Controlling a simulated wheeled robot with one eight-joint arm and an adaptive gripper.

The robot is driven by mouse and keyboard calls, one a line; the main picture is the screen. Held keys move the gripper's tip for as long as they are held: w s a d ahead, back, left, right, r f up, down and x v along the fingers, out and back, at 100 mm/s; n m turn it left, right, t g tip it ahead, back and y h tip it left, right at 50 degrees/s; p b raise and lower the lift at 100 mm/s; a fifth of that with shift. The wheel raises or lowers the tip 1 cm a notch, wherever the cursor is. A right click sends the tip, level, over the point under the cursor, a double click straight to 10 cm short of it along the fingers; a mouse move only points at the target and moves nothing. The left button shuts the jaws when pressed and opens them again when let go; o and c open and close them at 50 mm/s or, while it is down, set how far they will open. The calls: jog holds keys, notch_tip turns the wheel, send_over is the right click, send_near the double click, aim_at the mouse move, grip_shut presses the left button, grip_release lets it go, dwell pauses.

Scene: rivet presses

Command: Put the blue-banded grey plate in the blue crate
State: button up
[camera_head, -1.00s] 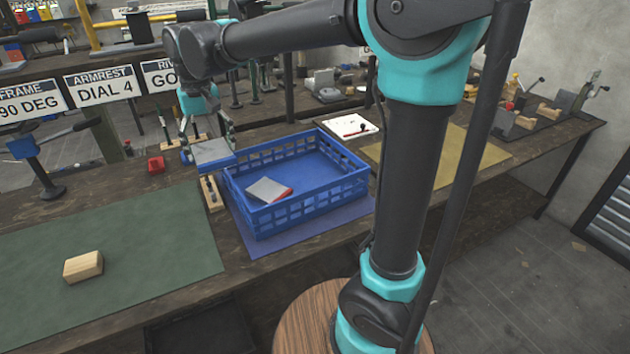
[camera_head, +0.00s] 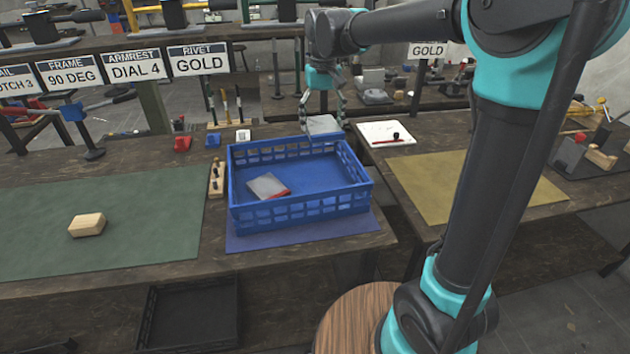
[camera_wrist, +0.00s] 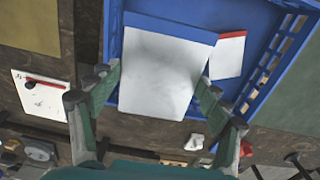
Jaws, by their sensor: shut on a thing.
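My gripper (camera_head: 325,100) is shut on the blue-banded grey plate (camera_head: 321,124), which shows at the back right edge of the blue crate (camera_head: 300,208). In the wrist view, the fingers of my gripper (camera_wrist: 160,80) clasp the plate (camera_wrist: 160,78) from both sides, and its blue band lies at the far end, over the crate's inside. The band is hard to make out in the head view. The crate (camera_wrist: 262,92) stands upright on the bench. A red-banded grey plate (camera_head: 267,186) lies inside it, tilted; it also shows in the wrist view (camera_wrist: 228,55).
A blue mat (camera_head: 300,235) lies under the crate. A wooden pin block (camera_head: 216,180) stands close to its left. A white board with a red-and-black tool (camera_head: 386,134) lies at the back right. A wooden block (camera_head: 87,225) sits on the green mat (camera_head: 130,215). A yellow mat (camera_head: 475,187) is clear.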

aim_at(321, 183)
notch_tip(321, 183, down, 18)
jog(key=shift+f, duration=0.2)
dwell(0.4)
jog(key=shift+f, duration=0.1)
jog(key=o, duration=1.8)
notch_tip(321, 183, up, 12)
